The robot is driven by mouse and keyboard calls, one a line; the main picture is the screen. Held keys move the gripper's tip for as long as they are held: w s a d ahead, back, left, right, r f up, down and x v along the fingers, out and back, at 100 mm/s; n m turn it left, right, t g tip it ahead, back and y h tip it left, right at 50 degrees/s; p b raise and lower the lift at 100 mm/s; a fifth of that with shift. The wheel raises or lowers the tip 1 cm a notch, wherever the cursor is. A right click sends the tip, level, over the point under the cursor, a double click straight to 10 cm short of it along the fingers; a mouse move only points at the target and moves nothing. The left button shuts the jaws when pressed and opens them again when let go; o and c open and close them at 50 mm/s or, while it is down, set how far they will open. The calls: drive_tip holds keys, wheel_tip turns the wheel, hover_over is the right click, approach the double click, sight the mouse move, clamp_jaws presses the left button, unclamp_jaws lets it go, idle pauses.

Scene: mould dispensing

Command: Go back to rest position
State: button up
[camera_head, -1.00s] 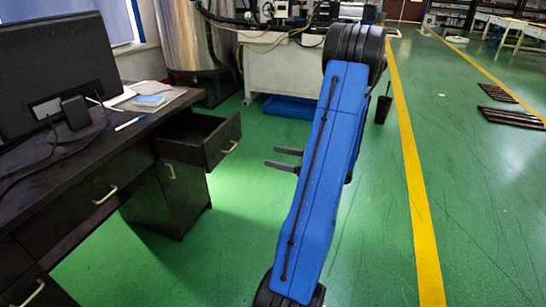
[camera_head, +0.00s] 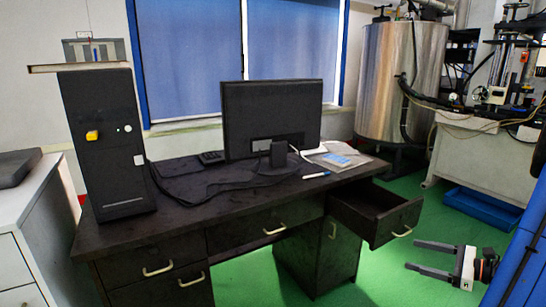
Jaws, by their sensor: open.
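My gripper (camera_head: 416,256) is at the lower right of the head view. Its two grey fingers point left and stand apart, with nothing between them. It is in front of and a little below the open drawer (camera_head: 396,226) of the dark desk (camera_head: 180,228), apart from it. My blue arm (camera_head: 520,262) runs along the right edge of the picture, and most of it is out of frame.
A monitor (camera_head: 271,118), a black computer tower (camera_head: 104,145), papers and a pen stand or lie on the desk. A white cabinet (camera_head: 30,225) is at the left. A steel tank (camera_head: 402,80) and a blue bin (camera_head: 482,208) are behind. Green floor is free around the gripper.

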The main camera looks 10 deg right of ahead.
drive_tip(key=s+a+r+n+g+h, duration=0.1)
drive_tip(key=s+a+r+n+g, duration=0.15)
drive_tip(key=a+n+g, duration=0.6)
drive_tip(key=s+a+r+n+g, duration=0.1)
drive_tip(key=s+a+n, duration=0.2)
drive_tip(key=a, duration=1.1)
drive_tip(key=s+a+r+n+t+h, duration=0.1)
drive_tip(key=s+a+r+n+h, duration=0.1)
drive_tip(key=s+n, duration=0.4)
drive_tip(key=s+a+r+n+t+h, duration=0.1)
drive_tip(key=s+a+r+n+h, duration=0.2)
drive_tip(key=s+n+h, duration=0.3)
drive_tip(key=shift+s+a+r+n+h, duration=0.15)
drive_tip(key=shift+a+r+n+h, duration=0.3)
drive_tip(key=shift+n, duration=0.8)
